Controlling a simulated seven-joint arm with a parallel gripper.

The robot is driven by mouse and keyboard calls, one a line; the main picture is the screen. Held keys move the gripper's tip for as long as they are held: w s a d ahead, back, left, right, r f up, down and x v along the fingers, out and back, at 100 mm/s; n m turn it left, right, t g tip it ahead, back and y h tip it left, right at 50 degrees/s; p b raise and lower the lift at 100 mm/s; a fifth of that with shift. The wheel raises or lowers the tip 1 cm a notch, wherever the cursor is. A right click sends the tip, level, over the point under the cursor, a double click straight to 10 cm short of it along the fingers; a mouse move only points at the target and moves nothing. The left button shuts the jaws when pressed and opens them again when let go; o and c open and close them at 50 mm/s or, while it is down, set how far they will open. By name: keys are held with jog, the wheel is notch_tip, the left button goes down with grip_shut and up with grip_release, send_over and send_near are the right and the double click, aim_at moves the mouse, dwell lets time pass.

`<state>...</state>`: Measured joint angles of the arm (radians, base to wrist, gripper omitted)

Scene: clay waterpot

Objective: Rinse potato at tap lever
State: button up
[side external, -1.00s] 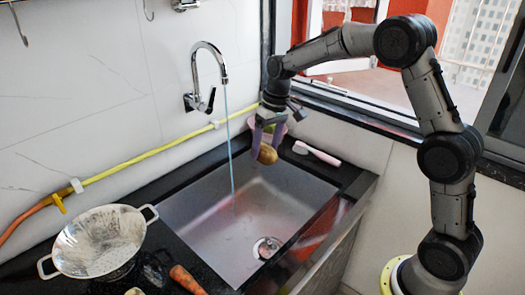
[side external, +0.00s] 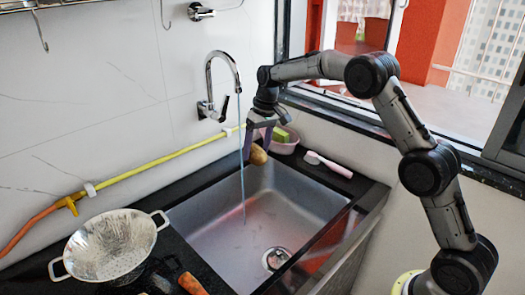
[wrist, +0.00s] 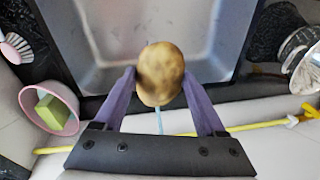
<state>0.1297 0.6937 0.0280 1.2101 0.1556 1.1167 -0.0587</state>
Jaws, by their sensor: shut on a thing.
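My gripper (side external: 254,138) is shut on a brown potato (side external: 258,155) and holds it above the back edge of the sink (side external: 270,210). In the wrist view the potato (wrist: 160,73) sits between the two purple fingers. The chrome tap (side external: 222,62) is on the wall, left of my gripper, with its lever (side external: 225,108) at the base. A thin blue water stream (side external: 242,175) falls from the spout into the sink, just left of the potato. A short piece of the stream (wrist: 158,121) shows by the potato in the wrist view; I cannot tell whether they touch.
A pink bowl (side external: 287,148) with a green and yellow sponge (side external: 281,135) stands behind my gripper. A pink-handled brush (side external: 330,165) lies on the right counter. A metal colander (side external: 110,247) and a carrot (side external: 192,284) are at front left. A yellow hose (side external: 150,168) runs along the wall.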

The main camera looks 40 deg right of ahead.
jog(key=shift+w+d+f, duration=0.1)
jog(key=shift+w+f, duration=0.1)
jog(key=shift+w, duration=0.9)
jog(key=shift+w+f, duration=0.2)
jog(key=shift+w, duration=0.85)
jog(key=shift+d, duration=0.2)
jog(key=shift+d, duration=0.4)
jog(key=shift+a, duration=0.15)
jog(key=shift+a, duration=0.45)
jog(key=shift+d, duration=0.15)
jog(key=shift+d, duration=0.45)
